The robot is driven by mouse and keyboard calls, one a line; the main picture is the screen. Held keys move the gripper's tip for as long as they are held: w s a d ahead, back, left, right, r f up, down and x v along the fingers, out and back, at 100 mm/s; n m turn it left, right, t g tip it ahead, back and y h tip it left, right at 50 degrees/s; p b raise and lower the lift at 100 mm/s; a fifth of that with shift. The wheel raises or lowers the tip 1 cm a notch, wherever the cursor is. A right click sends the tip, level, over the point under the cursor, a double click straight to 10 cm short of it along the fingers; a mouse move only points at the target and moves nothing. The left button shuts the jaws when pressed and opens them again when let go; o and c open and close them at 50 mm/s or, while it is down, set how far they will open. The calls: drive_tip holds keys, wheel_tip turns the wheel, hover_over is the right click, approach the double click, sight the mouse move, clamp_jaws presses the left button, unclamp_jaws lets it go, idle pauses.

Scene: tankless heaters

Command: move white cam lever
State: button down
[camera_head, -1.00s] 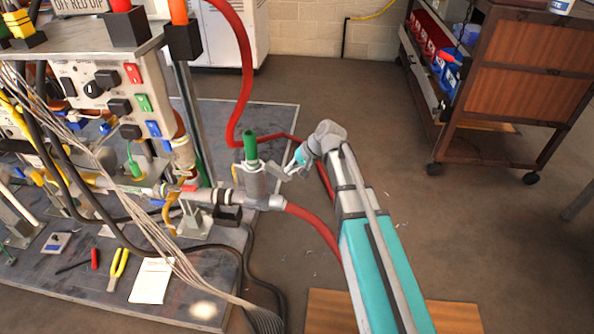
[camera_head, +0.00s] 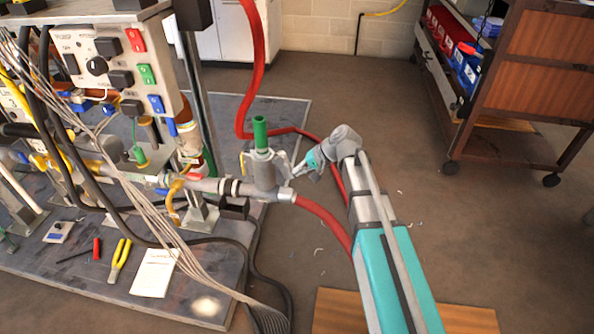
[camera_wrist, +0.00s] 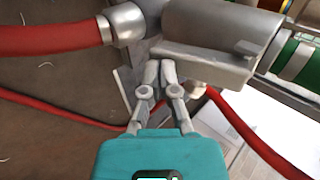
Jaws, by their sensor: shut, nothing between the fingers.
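The pale grey-white cam lever (camera_head: 283,165) is on the right side of a grey coupling (camera_head: 264,178) with a green top. In the head view it stands close along the coupling's side. In the wrist view the lever (camera_wrist: 205,66) shows as a flat bar along the coupling body (camera_wrist: 220,30). My gripper (camera_head: 295,172) is right of the lever. Its fingertips (camera_wrist: 160,66) are together, empty, and at the bar's near edge. They appear to touch it, but exact contact is hard to tell.
A second thin lever (camera_head: 243,164) is on the coupling's left. A bench with a control panel and cables is left.

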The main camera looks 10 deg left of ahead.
drive_tip(key=shift+b+x, duration=0.9)
drive_tip(key=shift+x, duration=0.55)
drive_tip(key=shift+f, duration=0.1)
drive_tip(key=shift+r+p, duration=0.8)
drive_tip(key=shift+p, duration=0.05)
drive_tip(key=shift+d, duration=0.1)
drive_tip(key=shift+d, duration=0.1)
drive_tip(key=d, duration=1.3)
drive_tip(key=shift+s+d, duration=0.35)
drive_tip(key=shift+s, duration=0.05)
